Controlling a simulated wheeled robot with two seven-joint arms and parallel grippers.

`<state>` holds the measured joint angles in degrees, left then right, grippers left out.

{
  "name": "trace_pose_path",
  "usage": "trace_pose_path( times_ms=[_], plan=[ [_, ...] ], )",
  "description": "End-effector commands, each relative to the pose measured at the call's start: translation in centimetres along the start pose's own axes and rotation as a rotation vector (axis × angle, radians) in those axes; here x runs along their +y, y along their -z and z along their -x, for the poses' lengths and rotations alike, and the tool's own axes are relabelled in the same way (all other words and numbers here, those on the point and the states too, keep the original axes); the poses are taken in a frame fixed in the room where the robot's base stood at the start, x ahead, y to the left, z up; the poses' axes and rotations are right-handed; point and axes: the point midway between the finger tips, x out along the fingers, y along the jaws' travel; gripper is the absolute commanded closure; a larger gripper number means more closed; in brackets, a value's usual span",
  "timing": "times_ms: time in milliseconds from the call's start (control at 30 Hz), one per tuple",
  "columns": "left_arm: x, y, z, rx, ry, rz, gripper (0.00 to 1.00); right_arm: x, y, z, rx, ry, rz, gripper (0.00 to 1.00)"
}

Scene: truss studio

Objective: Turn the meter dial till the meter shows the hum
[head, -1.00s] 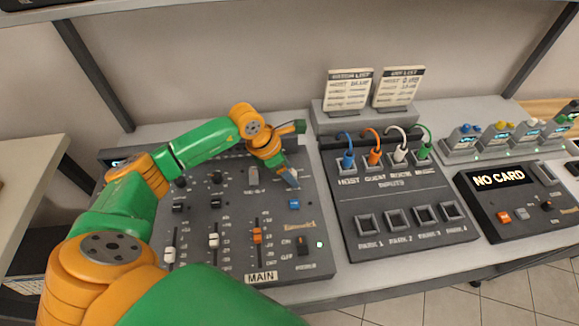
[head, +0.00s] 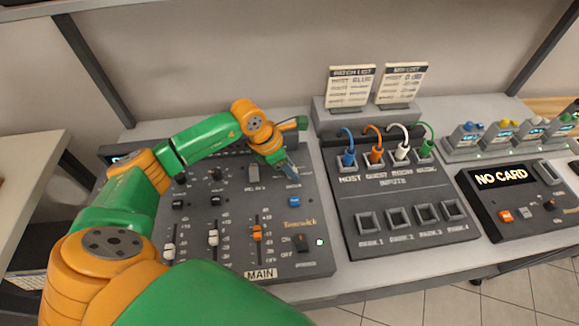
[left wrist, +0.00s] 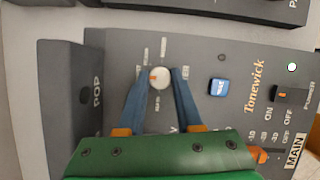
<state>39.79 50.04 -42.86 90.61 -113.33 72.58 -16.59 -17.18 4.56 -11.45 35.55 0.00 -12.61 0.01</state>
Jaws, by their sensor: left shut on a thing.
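The meter dial (left wrist: 160,77) is a small round pale knob with an orange mark that points left in the left wrist view. It sits on the dark mixing desk (left wrist: 207,51), with small labels around it. My left gripper (left wrist: 161,76) has its two blue fingers shut on the dial, one on each side. In the head view my left gripper (head: 291,171) reaches down at the upper right of the mixing desk (head: 205,262), and the dial is hidden there. A small lit display (head: 121,158) shows at the desk's back left; its reading is too small to tell. My right gripper is out of view.
A blue button (head: 294,201) lies just in front of my left gripper. Sliders stand along the desk's front. To the right are an inputs panel (head: 395,237) with several coloured plugs and a box reading NO CARD (head: 487,211). Two list cards (head: 350,87) stand behind.

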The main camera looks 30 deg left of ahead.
Motion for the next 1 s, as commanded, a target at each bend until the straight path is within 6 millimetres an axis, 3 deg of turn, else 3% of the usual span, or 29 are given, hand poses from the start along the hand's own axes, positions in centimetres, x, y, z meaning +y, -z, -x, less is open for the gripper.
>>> trace_pose_path(
  times_ms=[367,700,1000],
  plan=[
    [0.1,0.1,-0.2,-0.002,0.027,-0.072,1.00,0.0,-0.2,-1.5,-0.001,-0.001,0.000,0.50],
    [0.3,0.1,-0.5,-0.004,0.127,-0.315,1.00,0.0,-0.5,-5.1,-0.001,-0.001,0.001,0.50],
    [0.3,-0.1,-0.3,-0.003,0.218,-0.530,1.00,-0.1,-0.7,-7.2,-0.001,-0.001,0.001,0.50]
  ],
)
